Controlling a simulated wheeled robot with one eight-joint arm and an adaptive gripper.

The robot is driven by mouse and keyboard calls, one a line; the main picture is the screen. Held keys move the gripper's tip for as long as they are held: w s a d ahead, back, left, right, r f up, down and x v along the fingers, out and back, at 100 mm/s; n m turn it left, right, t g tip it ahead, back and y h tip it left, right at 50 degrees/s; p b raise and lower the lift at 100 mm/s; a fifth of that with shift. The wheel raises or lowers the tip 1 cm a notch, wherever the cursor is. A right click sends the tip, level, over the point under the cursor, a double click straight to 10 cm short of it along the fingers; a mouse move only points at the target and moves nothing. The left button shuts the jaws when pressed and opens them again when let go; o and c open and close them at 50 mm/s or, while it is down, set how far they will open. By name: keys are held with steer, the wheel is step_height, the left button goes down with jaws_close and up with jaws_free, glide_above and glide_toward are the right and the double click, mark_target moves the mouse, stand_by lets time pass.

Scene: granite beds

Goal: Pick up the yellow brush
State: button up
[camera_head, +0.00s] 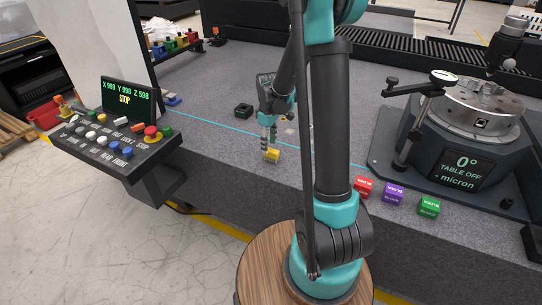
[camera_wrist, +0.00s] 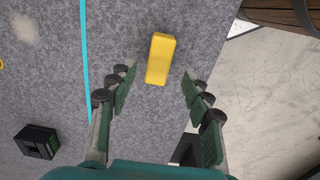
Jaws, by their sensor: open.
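The yellow brush (camera_wrist: 160,58) lies on the grey granite surface. In the wrist view it shows as a plain yellow block just beyond my fingertips, a little tilted and centred between them. No bristles can be made out. In the head view the brush (camera_head: 271,155) is a small yellow piece right below my gripper (camera_head: 268,142), near the front edge of the granite. My gripper also shows in the wrist view (camera_wrist: 157,72); its two fingers are spread wide apart with nothing between their pads. I cannot tell the exact height of the fingertips above the surface.
Red (camera_head: 363,187), purple (camera_head: 393,195) and green (camera_head: 428,206) blocks stand to the right, before a rotary table (camera_head: 480,105). A black box (camera_head: 243,110) lies behind my gripper. A control panel (camera_head: 120,140) stands at the left. The granite (camera_head: 215,150) around the brush is clear.

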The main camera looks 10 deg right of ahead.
mark_target(271, 150)
steer(key=shift+s+d+f, duration=0.1)
steer(key=shift+d+f, duration=0.1)
steer(key=shift+f, duration=1.15)
steer(key=shift+d+f, duration=0.2)
steer(key=shift+f, duration=1.1)
jaws_close()
